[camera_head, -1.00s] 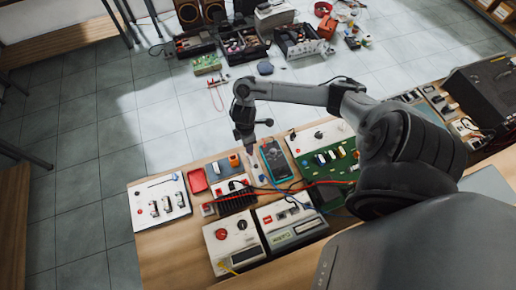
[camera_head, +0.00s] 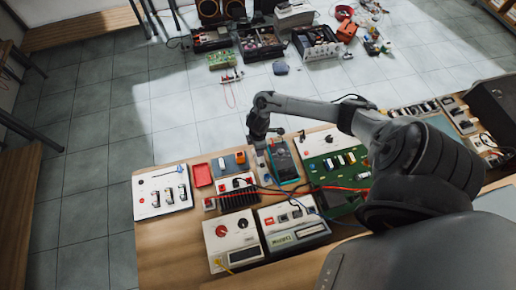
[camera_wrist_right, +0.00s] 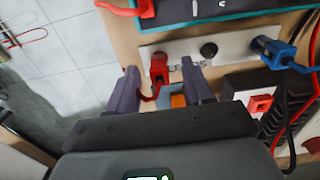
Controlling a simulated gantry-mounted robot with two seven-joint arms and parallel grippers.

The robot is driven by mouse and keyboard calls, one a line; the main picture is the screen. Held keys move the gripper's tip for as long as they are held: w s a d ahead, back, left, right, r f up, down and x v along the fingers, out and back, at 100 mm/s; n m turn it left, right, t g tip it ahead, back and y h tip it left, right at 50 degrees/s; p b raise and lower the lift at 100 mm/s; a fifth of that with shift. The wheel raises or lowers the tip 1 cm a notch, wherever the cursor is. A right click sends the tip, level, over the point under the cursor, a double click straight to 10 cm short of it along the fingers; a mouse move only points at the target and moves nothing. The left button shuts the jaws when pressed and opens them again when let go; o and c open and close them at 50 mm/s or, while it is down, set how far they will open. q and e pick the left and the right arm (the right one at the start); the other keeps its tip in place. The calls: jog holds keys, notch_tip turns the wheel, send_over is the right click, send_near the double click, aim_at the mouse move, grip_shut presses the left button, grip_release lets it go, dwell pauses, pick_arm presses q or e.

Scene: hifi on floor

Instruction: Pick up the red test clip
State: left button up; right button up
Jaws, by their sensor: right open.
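The red test clip (camera_wrist_right: 158,68) stands on a narrow grey metal strip (camera_wrist_right: 215,45) in the right wrist view, with a red lead curling from its lower end. My right gripper (camera_wrist_right: 163,86) is open, with one dark finger on either side of the clip and a gap showing around it. I cannot tell whether a finger touches it. In the head view the right gripper (camera_head: 263,150) hangs over the bench beside the teal-framed meter (camera_head: 284,162), and the clip is too small to make out. My left gripper is not in view.
An orange block (camera_wrist_right: 178,101) lies close below. Red and black leads (camera_head: 290,190) cross the bench. A green circuit board (camera_head: 335,165) lies right of the meter. Grey floor lies beyond the bench.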

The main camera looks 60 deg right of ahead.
jog(key=shift+f, duration=0.75)
jog(key=c, duration=0.9)
jog(key=shift+r, duration=0.15)
